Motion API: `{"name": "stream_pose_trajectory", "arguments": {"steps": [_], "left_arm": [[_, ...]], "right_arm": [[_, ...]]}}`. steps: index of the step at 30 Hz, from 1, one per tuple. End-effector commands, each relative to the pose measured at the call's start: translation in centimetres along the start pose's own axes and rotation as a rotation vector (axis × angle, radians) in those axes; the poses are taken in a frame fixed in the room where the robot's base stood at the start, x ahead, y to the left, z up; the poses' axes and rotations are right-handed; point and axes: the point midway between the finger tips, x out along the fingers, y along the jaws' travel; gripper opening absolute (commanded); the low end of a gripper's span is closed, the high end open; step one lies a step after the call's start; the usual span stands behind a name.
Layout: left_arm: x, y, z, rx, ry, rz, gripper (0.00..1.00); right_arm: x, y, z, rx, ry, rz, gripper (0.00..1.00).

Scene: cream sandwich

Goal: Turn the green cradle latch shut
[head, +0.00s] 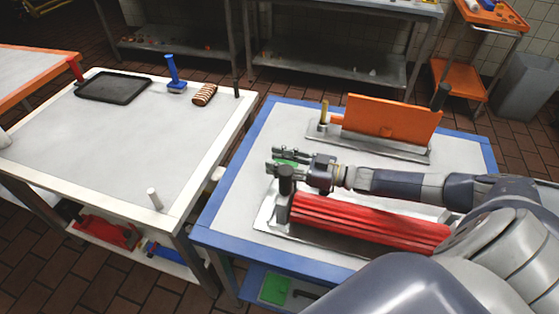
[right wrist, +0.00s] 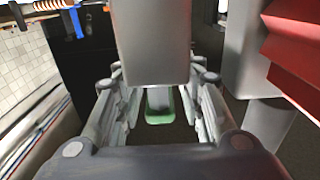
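The green latch (head: 287,163) is at the left end of the metal cradle (head: 264,214) on the blue-edged table, partly covered by my right gripper. My right gripper (head: 271,158) reaches in from the right, its two fingers pointing left and spread apart around the latch. In the right wrist view the green part (right wrist: 160,117) shows between the open fingers (right wrist: 160,105), below a grey block (right wrist: 150,40). I cannot tell whether either finger touches it. A red ribbed block (head: 365,222) lies in the cradle and shows at the right of the wrist view. My left gripper is out of view.
A dark post (head: 286,182) stands close to the gripper at the cradle's left end. An orange panel (head: 390,121) stands on a metal base behind my right arm. The white table (head: 110,135) at left holds a black tray (head: 113,87) and has much free room.

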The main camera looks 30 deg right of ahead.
Motion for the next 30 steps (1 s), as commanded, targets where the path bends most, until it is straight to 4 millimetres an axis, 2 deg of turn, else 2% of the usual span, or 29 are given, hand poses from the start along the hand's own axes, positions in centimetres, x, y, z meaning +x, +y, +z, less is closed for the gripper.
{"name": "stream_pose_trajectory", "arguments": {"steps": [1, 4, 11, 24, 30], "left_arm": [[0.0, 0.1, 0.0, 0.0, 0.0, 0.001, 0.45], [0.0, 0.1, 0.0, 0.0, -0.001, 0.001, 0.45], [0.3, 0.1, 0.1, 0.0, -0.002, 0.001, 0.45], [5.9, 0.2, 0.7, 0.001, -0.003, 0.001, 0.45], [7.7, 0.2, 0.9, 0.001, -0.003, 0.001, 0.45]], "right_arm": [[0.0, 0.0, 0.0, 0.0, 0.0, 0.0, 0.21], [0.0, 0.0, 0.0, 0.0, 0.0, 0.0, 0.0], [0.0, 0.0, 0.1, -0.001, 0.001, -0.006, 0.0], [0.0, -0.8, 0.4, -0.007, 0.01, -0.234, 0.0], [-0.2, -1.3, 0.2, -0.005, 0.008, -0.35, 0.0]]}}
